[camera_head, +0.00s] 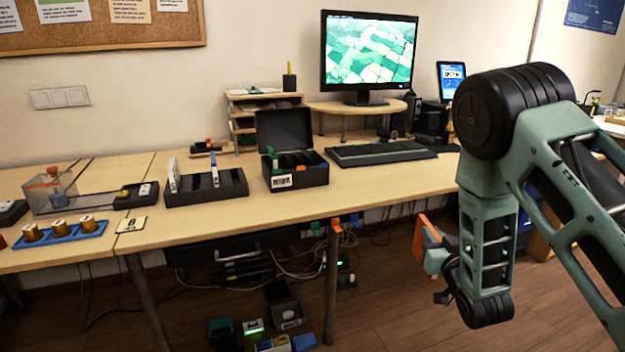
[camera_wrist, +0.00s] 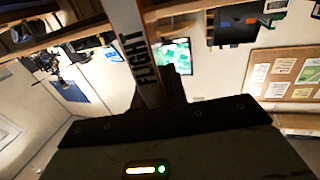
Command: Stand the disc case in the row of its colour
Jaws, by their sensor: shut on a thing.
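The disc case (camera_wrist: 137,45) shows in the wrist view as a long pale grey spine with the dark word "FLIGHT". It stands out from between the dark jaws of my gripper (camera_wrist: 168,98), which is shut on it. In the head view, an orange panel (camera_head: 422,240) shows at my gripper (camera_head: 438,262), low at the right, off the table's front edge. A black slotted rack (camera_head: 232,186) stands on the table with pale upright cases (camera_head: 173,175) at its left end. An open black box (camera_head: 312,178) with dividers stands to its right, a green item (camera_head: 273,160) at its left.
A keyboard (camera_head: 382,154), a monitor (camera_head: 368,50) and a small shelf (camera_head: 265,98) stand at the back. A blue tray (camera_head: 62,236) of spools lies at the left. Cables and small boxes lie under the table. Floor between my arm and the table is clear.

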